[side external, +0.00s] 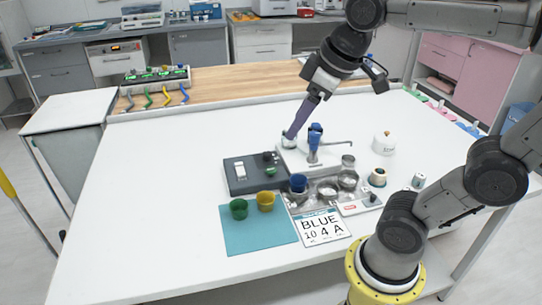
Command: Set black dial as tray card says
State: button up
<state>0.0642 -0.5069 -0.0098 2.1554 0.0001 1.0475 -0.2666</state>
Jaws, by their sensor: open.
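A dark grey box (252,182) stands near the middle of the white table. A small black dial (268,156) sits on its top at the far right, behind a green knob (270,171). The dial's setting is too small to read. A white card (323,229) at the front of the metal tray (362,204) reads "BLUE 10 4 A". My gripper (291,135) reaches down from the upper right, behind and to the right of the dial. It is open and appears apart from the dial. A long purple finger shows; the other finger is hard to make out.
A blue cup (298,183), metal bowls and a small jar (377,178) are at the tray. A blue-topped fixture (314,145) stands close to my gripper. Green (238,209) and yellow (265,201) cups stand on a teal mat (258,235). The table's left side is clear.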

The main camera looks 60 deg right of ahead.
jog(key=w+d+r+g, duration=0.1)
jog(key=w+d, duration=0.4)
jog(key=w, duration=0.4)
jog(key=m+g, duration=0.2)
jog(key=g, duration=0.2)
send_over(267, 153)
notch_tip(267, 153, down, 15)
notch_tip(267, 153, down, 13)
jog(key=shift+f, duration=0.15)
grip_shut()
